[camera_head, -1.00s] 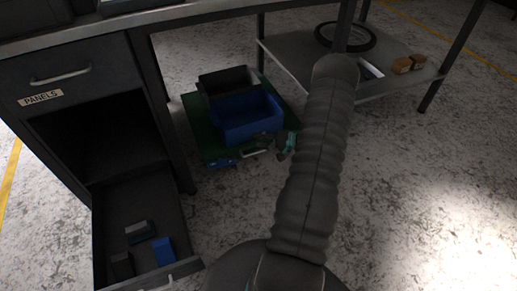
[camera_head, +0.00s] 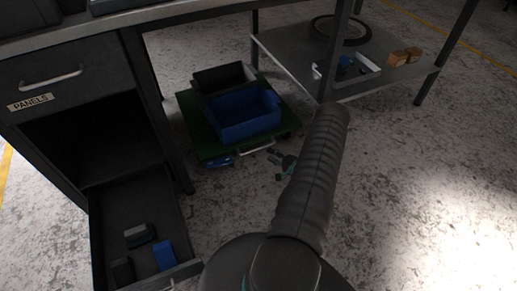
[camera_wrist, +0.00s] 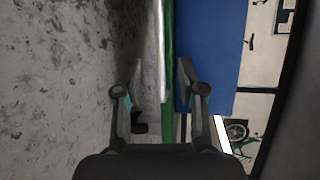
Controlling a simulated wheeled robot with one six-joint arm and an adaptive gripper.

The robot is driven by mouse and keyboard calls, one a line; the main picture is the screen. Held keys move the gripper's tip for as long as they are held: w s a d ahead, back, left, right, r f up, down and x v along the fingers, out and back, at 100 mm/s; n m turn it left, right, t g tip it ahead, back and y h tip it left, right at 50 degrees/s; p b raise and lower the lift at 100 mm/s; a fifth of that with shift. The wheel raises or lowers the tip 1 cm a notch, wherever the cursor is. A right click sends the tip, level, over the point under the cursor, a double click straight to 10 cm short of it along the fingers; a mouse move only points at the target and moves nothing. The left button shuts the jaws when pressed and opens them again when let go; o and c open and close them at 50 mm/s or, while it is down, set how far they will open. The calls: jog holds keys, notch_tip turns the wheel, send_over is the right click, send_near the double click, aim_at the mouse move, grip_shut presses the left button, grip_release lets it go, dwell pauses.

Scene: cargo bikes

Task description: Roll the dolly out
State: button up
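The dolly is a low green platform (camera_head: 205,146) under the workbench, with a black bin (camera_head: 222,78) and a blue bin (camera_head: 245,118) on it. Its pale metal handle (camera_head: 258,148) sticks out at the near edge. My gripper (camera_head: 284,165) is low, just right of the handle. In the wrist view my gripper (camera_wrist: 160,85) is open, and the grey handle bar (camera_wrist: 153,50) runs between its fingers, with a gap visible beside it. The green edge (camera_wrist: 168,40) and blue bin (camera_wrist: 205,50) lie to the right there. Contact with the handle cannot be told.
A desk leg (camera_head: 172,150) and an open lower drawer (camera_head: 130,205) with small blocks are left of the dolly. A shelf table (camera_head: 290,65) stands right, holding a wheel, a white tray (camera_head: 365,74) and wooden blocks (camera_head: 403,57).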

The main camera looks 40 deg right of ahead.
aim_at(259, 148)
jog(key=x, duration=0.8)
jog(key=shift+w+a, duration=0.1)
jog(key=shift+w, duration=0.15)
grip_shut()
